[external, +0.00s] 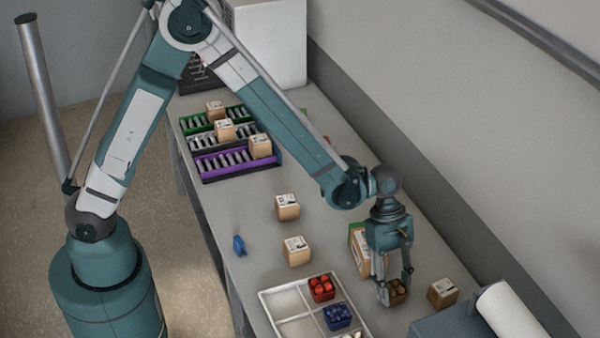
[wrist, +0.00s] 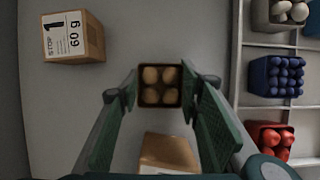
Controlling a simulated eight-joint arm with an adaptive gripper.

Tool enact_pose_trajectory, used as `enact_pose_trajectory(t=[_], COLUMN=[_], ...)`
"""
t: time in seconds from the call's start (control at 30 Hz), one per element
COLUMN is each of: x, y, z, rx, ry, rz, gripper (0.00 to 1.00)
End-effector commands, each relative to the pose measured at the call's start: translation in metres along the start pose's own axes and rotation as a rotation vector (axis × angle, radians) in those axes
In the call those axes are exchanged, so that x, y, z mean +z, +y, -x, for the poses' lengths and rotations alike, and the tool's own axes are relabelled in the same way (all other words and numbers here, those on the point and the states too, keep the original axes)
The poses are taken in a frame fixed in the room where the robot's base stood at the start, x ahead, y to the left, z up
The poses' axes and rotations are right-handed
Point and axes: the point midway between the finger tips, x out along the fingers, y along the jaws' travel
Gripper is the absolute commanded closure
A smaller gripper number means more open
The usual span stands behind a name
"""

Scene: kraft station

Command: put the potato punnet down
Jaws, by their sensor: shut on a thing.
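The potato punnet (external: 400,292) is a small dark brown square tub with several round tan potatoes. It also shows in the wrist view (wrist: 160,86), level between the fingertips. My gripper (external: 394,288) points straight down and is shut on the punnet, with one finger on each side; the fingers show in the wrist view (wrist: 160,90) too. The punnet is over the table to the right of the white sectioned tray (external: 264,297). I cannot tell whether its base touches the table.
The tray holds a red punnet (external: 321,288), a blue punnet (external: 337,316) and a mushroom punnet (wrist: 281,14). Cardboard boxes stand close by: one labelled (external: 442,292), one behind my gripper (external: 358,250). A white roll (external: 515,312) lies at the right.

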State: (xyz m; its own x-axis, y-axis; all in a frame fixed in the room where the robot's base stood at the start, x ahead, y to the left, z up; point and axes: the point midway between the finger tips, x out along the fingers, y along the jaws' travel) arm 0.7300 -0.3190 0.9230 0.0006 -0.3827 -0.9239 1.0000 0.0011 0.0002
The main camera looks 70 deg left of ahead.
Motion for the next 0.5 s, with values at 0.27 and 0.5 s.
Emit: enact_pose_trajectory(t=[0.27, 0.5], x=[-0.0016, -0.0011], y=[0.0, 0.0], z=[-0.0038, -0.0027], rx=[0.0, 0.0], ry=[0.0, 0.0], rz=[0.0, 0.0], gripper=[0.79, 0.5])
